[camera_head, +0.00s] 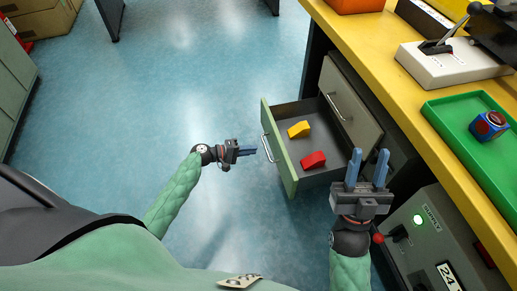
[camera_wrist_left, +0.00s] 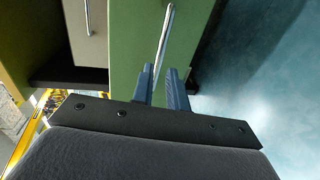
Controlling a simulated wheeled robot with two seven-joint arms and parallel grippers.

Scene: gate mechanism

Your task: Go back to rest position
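My left gripper (camera_head: 250,151) is over the floor, just left of the open green-fronted drawer (camera_head: 279,150). Its fingers point at the drawer's metal handle (camera_head: 268,148), with a small gap between. In the left wrist view its two fingers (camera_wrist_left: 162,82) are apart with nothing held, and the handle (camera_wrist_left: 164,40) shows in line with the gap between them. My right gripper (camera_head: 368,165) points up in the picture at the right end of the drawer, fingers apart and empty. A yellow block (camera_head: 299,129) and a red block (camera_head: 313,160) lie in the drawer.
A grey control box (camera_head: 440,245) with a lit green lamp is at lower right. The floor (camera_head: 190,90) at left is clear.

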